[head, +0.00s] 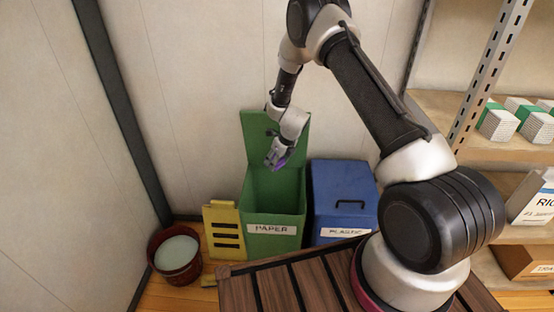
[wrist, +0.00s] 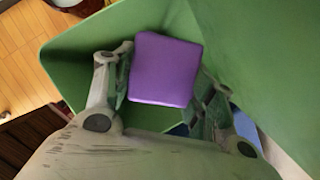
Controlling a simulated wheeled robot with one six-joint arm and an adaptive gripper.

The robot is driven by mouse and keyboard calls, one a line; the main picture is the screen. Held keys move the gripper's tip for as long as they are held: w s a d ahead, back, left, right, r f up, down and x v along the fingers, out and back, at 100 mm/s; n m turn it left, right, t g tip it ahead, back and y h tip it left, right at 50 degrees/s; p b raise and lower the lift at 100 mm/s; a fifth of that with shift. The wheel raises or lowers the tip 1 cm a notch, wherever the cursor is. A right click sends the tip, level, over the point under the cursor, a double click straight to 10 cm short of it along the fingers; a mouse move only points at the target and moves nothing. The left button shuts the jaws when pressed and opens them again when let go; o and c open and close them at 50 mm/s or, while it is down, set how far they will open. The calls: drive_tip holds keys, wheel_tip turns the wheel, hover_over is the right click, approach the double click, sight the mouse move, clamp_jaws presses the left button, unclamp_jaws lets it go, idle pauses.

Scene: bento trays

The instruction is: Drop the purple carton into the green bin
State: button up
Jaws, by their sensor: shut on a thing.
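The purple carton (wrist: 164,70) is between the two fingers of my gripper (wrist: 160,85) in the wrist view. My gripper is shut on it. My gripper and the carton are over the bin's opening, in front of the lid. In the wrist view the green bin's wall (wrist: 75,62) surrounds the carton on the left.
A closed blue bin (head: 343,190) labelled PLASTIC stands right of the green bin. A yellow slatted piece (head: 223,230) and a dark red bucket (head: 174,256) stand to its left. Shelves with boxes (head: 500,124) are at the right. A brown slatted surface (head: 270,290) lies in front.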

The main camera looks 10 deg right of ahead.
sight(276, 169)
drive_tip(key=shift+f, duration=2.6)
drive_tip(key=o, duration=0.9)
drive_tip(key=shift+o, duration=0.2)
drive_tip(key=v, duration=1.2)
